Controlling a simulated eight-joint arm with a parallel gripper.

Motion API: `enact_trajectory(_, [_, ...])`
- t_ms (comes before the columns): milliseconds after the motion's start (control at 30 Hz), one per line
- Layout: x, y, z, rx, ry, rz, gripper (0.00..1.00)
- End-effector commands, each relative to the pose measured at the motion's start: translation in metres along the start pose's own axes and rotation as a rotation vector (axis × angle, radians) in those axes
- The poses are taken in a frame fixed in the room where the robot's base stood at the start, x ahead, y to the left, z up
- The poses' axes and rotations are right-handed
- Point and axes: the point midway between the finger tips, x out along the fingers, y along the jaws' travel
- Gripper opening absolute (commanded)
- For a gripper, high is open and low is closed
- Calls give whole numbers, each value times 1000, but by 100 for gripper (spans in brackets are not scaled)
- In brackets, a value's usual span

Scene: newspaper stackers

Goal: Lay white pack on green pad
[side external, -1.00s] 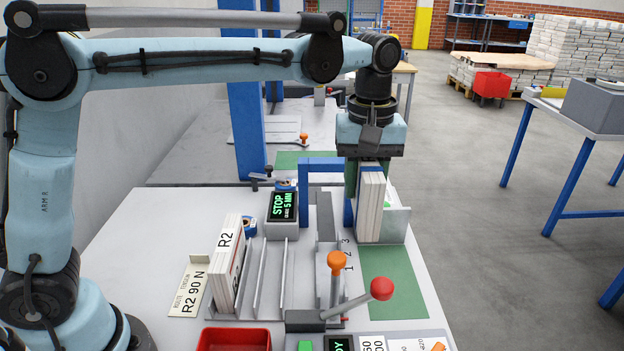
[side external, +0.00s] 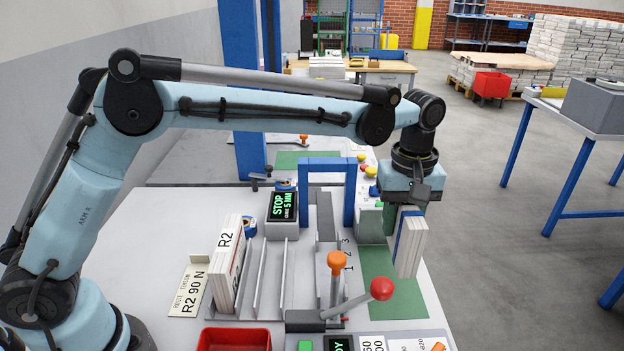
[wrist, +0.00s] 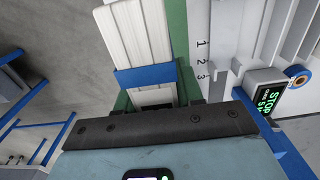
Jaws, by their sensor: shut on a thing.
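The white pack (side external: 411,249) is a bundle of white sheets with a blue band around it. My gripper (side external: 403,212) is shut on it and holds it hanging roughly upright, slightly tilted. In the side view it hangs in front of the right edge of the green pad (side external: 381,283); its height above the pad is hard to tell. In the wrist view the white pack (wrist: 137,35) and its band extend from the jaws, with a strip of the green pad (wrist: 177,30) beside it. The pack hides part of the pad.
A blue arch (side external: 326,164) stands behind the pad. A rack holds a pack marked R2 (side external: 227,262). A red bin (side external: 234,340) is at the front.

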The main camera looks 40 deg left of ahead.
Motion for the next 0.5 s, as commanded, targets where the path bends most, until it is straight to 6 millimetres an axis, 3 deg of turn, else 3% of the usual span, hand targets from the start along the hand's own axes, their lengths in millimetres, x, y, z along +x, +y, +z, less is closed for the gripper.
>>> enact_trajectory(500, [51,0,0,0,0,0,0])
